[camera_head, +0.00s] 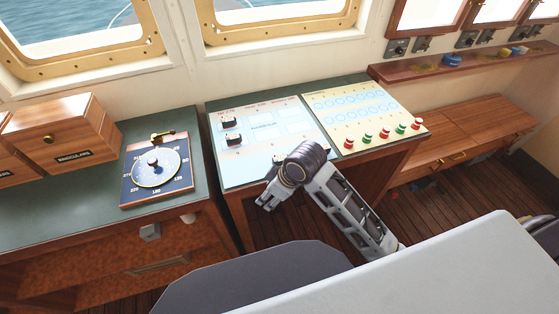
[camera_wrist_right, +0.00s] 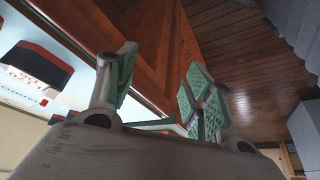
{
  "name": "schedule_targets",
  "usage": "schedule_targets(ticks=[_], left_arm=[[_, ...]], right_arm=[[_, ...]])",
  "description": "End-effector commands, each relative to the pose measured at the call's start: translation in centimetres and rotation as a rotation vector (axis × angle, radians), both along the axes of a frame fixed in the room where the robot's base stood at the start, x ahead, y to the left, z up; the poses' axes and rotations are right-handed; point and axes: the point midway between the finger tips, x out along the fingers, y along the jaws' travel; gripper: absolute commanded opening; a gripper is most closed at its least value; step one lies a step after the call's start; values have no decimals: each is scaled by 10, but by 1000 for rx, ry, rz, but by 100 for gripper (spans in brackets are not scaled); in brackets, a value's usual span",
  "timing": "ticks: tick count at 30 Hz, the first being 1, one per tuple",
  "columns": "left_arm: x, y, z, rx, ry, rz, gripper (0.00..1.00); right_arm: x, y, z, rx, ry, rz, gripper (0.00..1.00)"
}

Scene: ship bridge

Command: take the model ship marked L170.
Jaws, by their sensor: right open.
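Small dark-topped model ships stand on a pale chart board (camera_head: 262,120) on the middle console. One is at the upper left (camera_head: 232,123), one just below it (camera_head: 233,139), and one (camera_head: 278,158) is close to my right gripper, partly hidden by the arm. No marking L170 is readable on any of them. My right gripper (camera_head: 267,201) is open and empty at the console's front edge. In the right wrist view its green-padded fingers (camera_wrist_right: 160,80) are spread, and a red, black and white model ship (camera_wrist_right: 36,64) lies left of them, outside the jaws. My left gripper is out of view.
A panel with red and green knobs (camera_head: 383,134) adjoins the board on the right. A compass dial (camera_head: 156,168) and a wooden binoculars box (camera_head: 68,135) are on the left console. A white tabletop (camera_head: 430,270) and grey seat (camera_head: 265,283) fill the foreground.

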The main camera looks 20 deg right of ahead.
Motion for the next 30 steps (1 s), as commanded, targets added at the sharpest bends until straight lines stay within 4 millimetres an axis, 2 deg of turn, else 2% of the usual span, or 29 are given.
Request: schedule_targets(ticks=[16, 30], left_arm=[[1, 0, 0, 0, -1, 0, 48], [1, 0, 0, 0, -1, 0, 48]], right_arm=[[29, 24, 27, -69, -18, 281, 52], [53, 21, 52, -169, -3, 503, 52]])
